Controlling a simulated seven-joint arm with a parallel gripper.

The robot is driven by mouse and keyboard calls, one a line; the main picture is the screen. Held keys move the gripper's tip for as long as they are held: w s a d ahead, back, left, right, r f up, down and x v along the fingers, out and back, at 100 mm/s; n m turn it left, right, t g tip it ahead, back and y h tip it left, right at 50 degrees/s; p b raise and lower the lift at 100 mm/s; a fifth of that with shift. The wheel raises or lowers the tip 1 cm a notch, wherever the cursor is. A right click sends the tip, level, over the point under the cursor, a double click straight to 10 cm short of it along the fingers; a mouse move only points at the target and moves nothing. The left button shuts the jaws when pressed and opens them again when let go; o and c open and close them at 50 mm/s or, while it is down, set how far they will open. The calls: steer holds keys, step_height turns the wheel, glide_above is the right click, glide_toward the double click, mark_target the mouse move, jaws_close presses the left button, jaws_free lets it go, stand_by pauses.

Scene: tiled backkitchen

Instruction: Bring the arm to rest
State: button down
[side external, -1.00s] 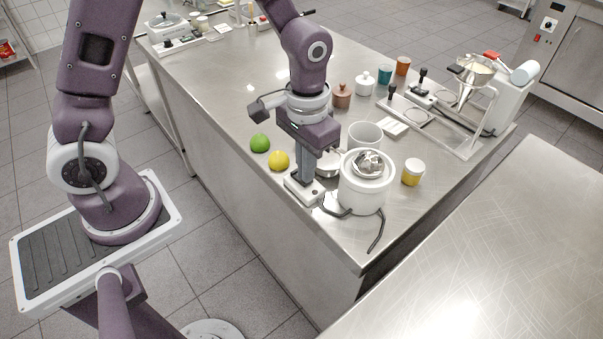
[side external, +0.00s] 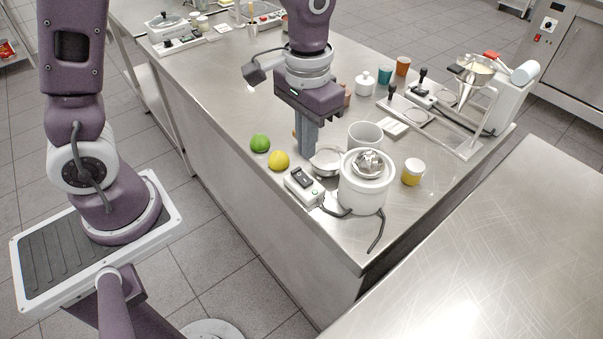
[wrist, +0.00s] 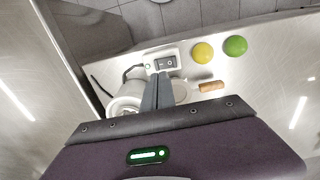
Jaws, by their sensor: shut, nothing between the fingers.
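My gripper (side external: 306,150) is shut and empty, pointing down above the steel worktop (side external: 235,90). In the side view its fingertips are behind and above a white switch box (side external: 304,186) with a dark rocker switch. In the wrist view the shut fingers (wrist: 157,108) reach toward the same switch box (wrist: 165,62), with a gap visible in the side view. The box's cable runs to a white juicer (side external: 366,182) with a metal top, right of the gripper.
A green lime (side external: 260,143) and a yellow lemon (side external: 279,160) lie left of the gripper. A metal bowl (side external: 326,160), a white container (side external: 365,135) and a yellow jar (side external: 412,172) stand to the right. A cork-coloured cylinder (wrist: 211,87) lies nearby. Space above the worktop's left part is free.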

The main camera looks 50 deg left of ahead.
steer(key=shift+r, duration=0.25)
steer(key=s+a+r+t, duration=0.2)
steer(key=s+r, duration=0.4)
steer(key=s, duration=0.2)
steer(key=s+a+r+t, duration=0.3)
steer(key=s+r, duration=0.3)
steer(key=s, duration=0.1)
steer(key=shift+s+a+r+t, duration=0.2)
steer(key=shift+s+t, duration=0.1)
steer(key=shift+s, duration=0.1)
